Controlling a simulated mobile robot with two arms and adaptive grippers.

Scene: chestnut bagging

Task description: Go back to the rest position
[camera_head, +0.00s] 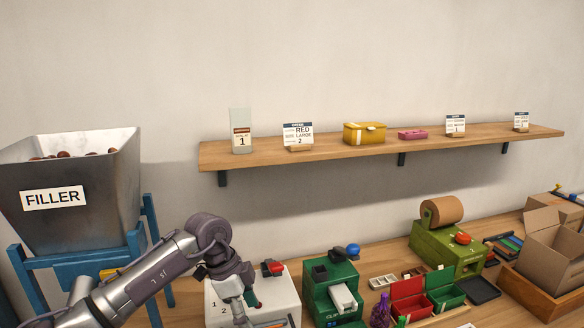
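My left arm comes in from the bottom left. It bends at a grey joint and its far end points down in front of a white machine marked 1 and 2. My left gripper (242,316) is at the bottom edge of the picture, small and partly cut off. I cannot tell whether its fingers are open or shut, or whether it holds anything. My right arm and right gripper are not in view.
A metal filler hopper (75,190) with chestnuts stands on a blue frame at left. The white machine (282,290), a green machine (325,302), a paper-roll dispenser (445,245) and a cardboard box (553,250) line the bench. A wooden shelf (380,152) with cards hangs above.

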